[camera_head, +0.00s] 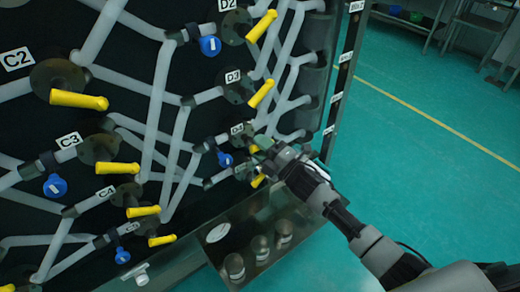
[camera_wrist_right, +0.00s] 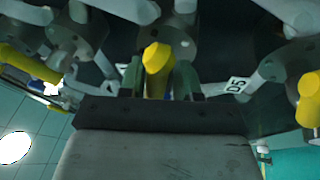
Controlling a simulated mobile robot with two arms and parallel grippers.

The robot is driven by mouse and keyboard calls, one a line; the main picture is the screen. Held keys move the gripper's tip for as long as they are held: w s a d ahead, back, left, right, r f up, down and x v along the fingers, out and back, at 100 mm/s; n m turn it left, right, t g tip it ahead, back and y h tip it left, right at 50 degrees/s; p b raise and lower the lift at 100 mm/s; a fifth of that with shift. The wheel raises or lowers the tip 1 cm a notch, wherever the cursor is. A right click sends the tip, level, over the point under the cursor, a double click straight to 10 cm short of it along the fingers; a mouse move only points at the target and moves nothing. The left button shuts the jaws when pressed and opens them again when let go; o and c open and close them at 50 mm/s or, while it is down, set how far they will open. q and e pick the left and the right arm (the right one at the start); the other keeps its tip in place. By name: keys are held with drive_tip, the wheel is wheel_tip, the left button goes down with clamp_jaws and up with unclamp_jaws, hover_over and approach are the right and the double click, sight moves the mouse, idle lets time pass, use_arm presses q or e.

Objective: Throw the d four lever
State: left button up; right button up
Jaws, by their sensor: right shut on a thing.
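The D4 label (camera_head: 237,129) is on the pipe panel in the head view, beside a dark round valve body. The yellow D4 lever (camera_head: 254,149) shows only in part, at my right gripper (camera_head: 264,149). In the right wrist view the yellow lever (camera_wrist_right: 157,58) stands between the two green fingers of my right gripper (camera_wrist_right: 158,80), which is shut on it. The lever's far end is hidden by the gripper. My left gripper is in neither view.
The D3 lever (camera_head: 262,93) is above, and the D5 lever (camera_head: 258,180) is close below. A blue valve handle (camera_head: 225,159) is just left. A metal tray (camera_head: 285,215) with several round containers lies beneath. The green floor (camera_head: 430,170) at right is open.

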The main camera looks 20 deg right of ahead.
drive_tip(key=shift+r+m+t+h+b, duration=0.2)
drive_tip(key=shift+m+t+h, duration=0.25)
drive_tip(key=shift+m, duration=1)
drive_tip(key=shift+r+m+t+h+b, duration=0.1)
drive_tip(key=shift+m+t+h+b, duration=0.35)
drive_tip(key=shift+m, duration=1)
drive_tip(key=o, duration=0.7)
drive_tip(key=shift+f, duration=0.2)
drive_tip(key=shift+f, duration=0.15)
drive_tip(key=shift+s+d+f, duration=0.1)
drive_tip(key=shift+s+f, duration=0.05)
drive_tip(key=shift+s, duration=0.1)
drive_tip(key=b+v, duration=0.1)
drive_tip(key=v, duration=0.9)
